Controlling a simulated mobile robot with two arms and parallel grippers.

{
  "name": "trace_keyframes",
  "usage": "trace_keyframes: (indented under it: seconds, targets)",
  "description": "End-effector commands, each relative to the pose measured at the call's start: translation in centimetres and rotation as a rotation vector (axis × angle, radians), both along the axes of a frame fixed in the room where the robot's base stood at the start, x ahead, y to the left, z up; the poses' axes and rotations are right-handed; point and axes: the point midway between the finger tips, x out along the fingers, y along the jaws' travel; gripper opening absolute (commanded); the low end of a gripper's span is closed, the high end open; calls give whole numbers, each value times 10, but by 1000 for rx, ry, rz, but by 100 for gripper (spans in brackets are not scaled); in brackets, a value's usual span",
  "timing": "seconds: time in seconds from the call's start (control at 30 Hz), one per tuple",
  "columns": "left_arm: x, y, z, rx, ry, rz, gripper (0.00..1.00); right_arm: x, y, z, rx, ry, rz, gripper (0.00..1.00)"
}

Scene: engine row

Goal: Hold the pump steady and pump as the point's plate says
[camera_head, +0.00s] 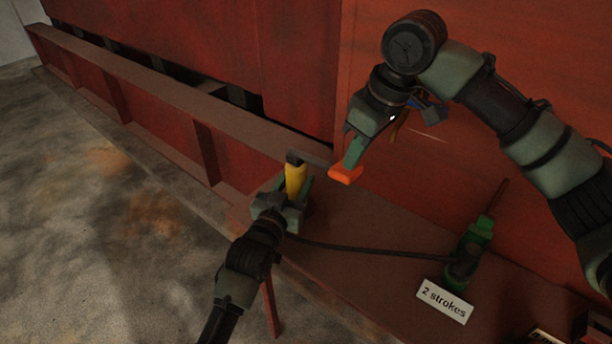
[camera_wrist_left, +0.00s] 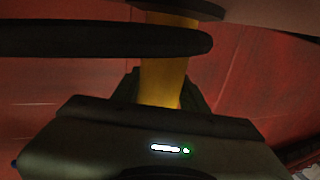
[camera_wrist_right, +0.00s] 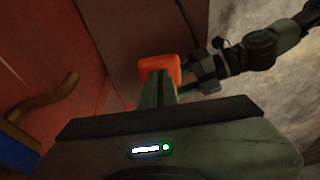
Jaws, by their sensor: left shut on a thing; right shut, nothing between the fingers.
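The pump has a yellow barrel (camera_head: 296,181) with a dark cap, standing upright on the ledge. The yellow barrel also shows in the left wrist view (camera_wrist_left: 165,75). My left gripper (camera_head: 297,195) is shut around the barrel. An orange grip (camera_head: 346,175) sits right of the cap, on the pump's lever. My right gripper (camera_head: 352,160) is shut and empty, its fingertips at the top of the orange grip, seeming to touch it; the grip also shows in the right wrist view (camera_wrist_right: 160,68). A white plate (camera_head: 445,300) reads "2 strokes", beside a green fitting (camera_head: 472,248).
A black hose (camera_head: 370,250) runs from the pump to the green fitting. A second plate (camera_head: 545,337) is cut off at the bottom edge. A red wall (camera_head: 480,130) rises behind the ledge. A blue thing (camera_head: 432,108) is close behind my right gripper. Concrete floor lies left.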

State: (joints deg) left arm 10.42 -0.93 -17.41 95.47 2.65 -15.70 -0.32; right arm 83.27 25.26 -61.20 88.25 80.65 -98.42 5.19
Motion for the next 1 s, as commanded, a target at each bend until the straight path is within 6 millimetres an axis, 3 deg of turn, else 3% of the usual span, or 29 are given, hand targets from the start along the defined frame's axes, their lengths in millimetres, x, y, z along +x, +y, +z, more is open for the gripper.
trace_keyframes:
  seconds: [0.23, 0.43, 0.7, 1.0]
  targets:
    - [0, 0, 1, -1, -3, 0, 0, -1, 0, -24, -1, 2, 2, 0]
    - [0, 0, 1, -1, -3, -1, 0, 0, 1, -14, 0, 0, 1, 0]
    - [0, 0, 1, -1, -3, 0, 0, 0, 1, 17, 0, 1, 1, 0]
    - [0, 0, 1, -1, -3, 0, 0, -1, 0, 20, -1, 2, 0, 0]
